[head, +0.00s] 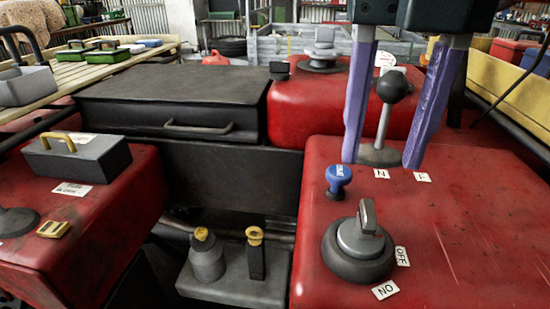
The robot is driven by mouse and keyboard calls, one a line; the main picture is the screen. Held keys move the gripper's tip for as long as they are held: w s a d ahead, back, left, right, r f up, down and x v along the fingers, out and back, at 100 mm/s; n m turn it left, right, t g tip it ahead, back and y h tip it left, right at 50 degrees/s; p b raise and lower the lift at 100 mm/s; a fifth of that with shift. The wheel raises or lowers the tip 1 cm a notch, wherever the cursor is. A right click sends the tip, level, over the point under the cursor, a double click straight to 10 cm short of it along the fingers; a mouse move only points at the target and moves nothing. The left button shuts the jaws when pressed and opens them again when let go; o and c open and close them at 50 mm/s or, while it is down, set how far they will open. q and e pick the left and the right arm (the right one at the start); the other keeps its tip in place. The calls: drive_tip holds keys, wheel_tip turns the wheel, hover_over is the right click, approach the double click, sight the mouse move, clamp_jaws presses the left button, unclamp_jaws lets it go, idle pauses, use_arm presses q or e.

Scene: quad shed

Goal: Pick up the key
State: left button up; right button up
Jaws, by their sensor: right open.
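The key appears to be the grey upright grip (368,218) in the round dark switch (357,262) on the right red panel. White ON and OFF labels lie beside it. My right gripper (381,163) reaches down from the top, with two long purple fingers spread wide apart. It is open, and its fingertips are above and behind the switch, apart from the key. The black ball-topped lever (393,87) shows between the fingers. My left gripper is not in view.
A blue knob (338,181) stands just behind the switch. A black case (170,100) lies at the back left. A grey block with a gold handle (75,157) sits on the left red panel. Two yellow-topped fittings (207,257) stand low in the middle.

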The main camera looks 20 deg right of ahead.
sight(370, 208)
drive_tip(key=f, duration=0.3)
drive_tip(key=shift+s+a+f, duration=0.2)
drive_tip(key=shift+a, duration=0.05)
drive_tip(key=f, duration=0.3)
drive_tip(key=f+b, duration=0.1)
drive_tip(key=f, duration=0.1)
drive_tip(key=shift+w+d+f, duration=0.1)
drive_tip(key=shift+w+d, duration=0.05)
drive_tip(key=shift+d, duration=0.25)
drive_tip(key=shift+c, duration=0.2)
clamp_jaws()
